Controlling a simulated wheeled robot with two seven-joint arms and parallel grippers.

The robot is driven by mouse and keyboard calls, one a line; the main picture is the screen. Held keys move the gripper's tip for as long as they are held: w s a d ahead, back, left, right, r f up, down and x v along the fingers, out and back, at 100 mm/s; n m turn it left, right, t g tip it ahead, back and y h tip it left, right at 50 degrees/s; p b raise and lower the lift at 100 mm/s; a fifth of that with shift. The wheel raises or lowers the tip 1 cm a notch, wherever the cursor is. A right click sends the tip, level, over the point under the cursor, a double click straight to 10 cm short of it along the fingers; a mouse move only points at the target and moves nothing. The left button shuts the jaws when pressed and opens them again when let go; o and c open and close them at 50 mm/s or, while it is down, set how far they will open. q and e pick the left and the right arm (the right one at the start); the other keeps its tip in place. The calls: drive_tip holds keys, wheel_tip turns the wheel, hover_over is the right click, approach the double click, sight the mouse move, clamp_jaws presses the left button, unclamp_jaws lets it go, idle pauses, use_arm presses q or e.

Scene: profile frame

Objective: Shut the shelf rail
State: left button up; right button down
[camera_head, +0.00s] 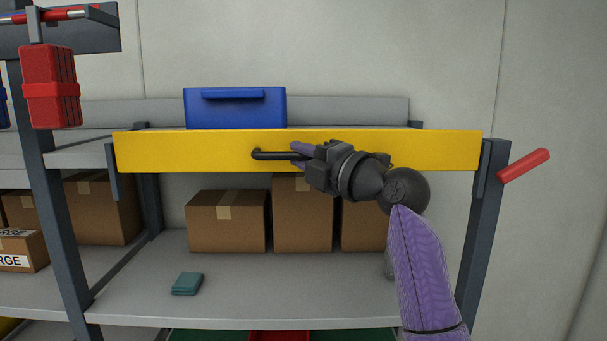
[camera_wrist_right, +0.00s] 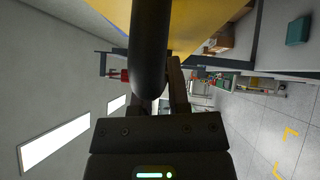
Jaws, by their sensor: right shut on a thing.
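The shelf rail is a long yellow bar (camera_head: 200,152) across the front of the upper shelf, with a black handle (camera_head: 272,155) near its middle. It spans between the two dark front posts in the head view. My right gripper (camera_head: 298,154) is shut on the black handle, coming from the right. In the right wrist view the dark handle (camera_wrist_right: 149,50) runs between the fingers, and the yellow rail (camera_wrist_right: 198,22) lies beside it. The gripper covers part of the rail. My left gripper is not in view.
A blue bin (camera_head: 235,112) stands on the upper shelf behind the rail. Cardboard boxes (camera_head: 226,222) and a teal folded item (camera_head: 187,284) rest on the shelf below. A red lever (camera_head: 524,166) sticks out at the right post. A red case (camera_head: 51,88) hangs at the upper left.

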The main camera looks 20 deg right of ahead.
sight(303, 136)
wheel_tip(303, 136, up, 4)
drive_tip(key=shift+f+p, duration=0.2)
drive_tip(key=shift+p, duration=0.45)
drive_tip(key=shift+f, duration=0.2)
drive_tip(key=c, duration=0.6)
unclamp_jaws()
drive_tip(key=shift+f, duration=0.1)
drive_tip(key=shift+s+d+b, duration=0.1)
drive_tip(key=shift+s+b, duration=0.05)
drive_tip(key=shift+b, duration=0.2)
drive_tip(key=b+v, duration=0.4)
drive_tip(key=v, duration=0.5)
drive_tip(key=shift+s+d+b, duration=0.15)
drive_tip(key=shift+s+b, duration=0.1)
drive_tip(key=shift+b, duration=0.15)
